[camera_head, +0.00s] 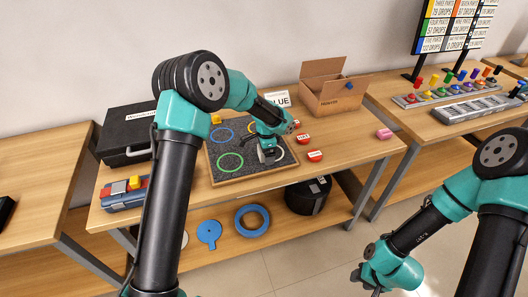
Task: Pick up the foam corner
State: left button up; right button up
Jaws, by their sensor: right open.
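I cannot tell for certain which thing is the foam corner. A small pink block (384,133) lies alone near the right end of the middle table. My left gripper (267,156) points down over the dark mat (228,177) with coloured rings; its fingers are small and partly hidden, so I cannot tell whether it is open or holds anything. My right gripper (368,284) is open, low at the bottom of the view, in front of the table and well away from the pink block.
An open cardboard box (333,100) stands at the table's back right. Several red-and-white discs (314,156) lie right of the mat. A black case (126,133) and a blue-grey box (122,199) are at the left. A lower shelf holds a blue ring (252,221) and a black tub (308,196).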

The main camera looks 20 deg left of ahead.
pick_arm(q)
jog(key=shift+c, duration=0.2)
jog(key=c, duration=0.9)
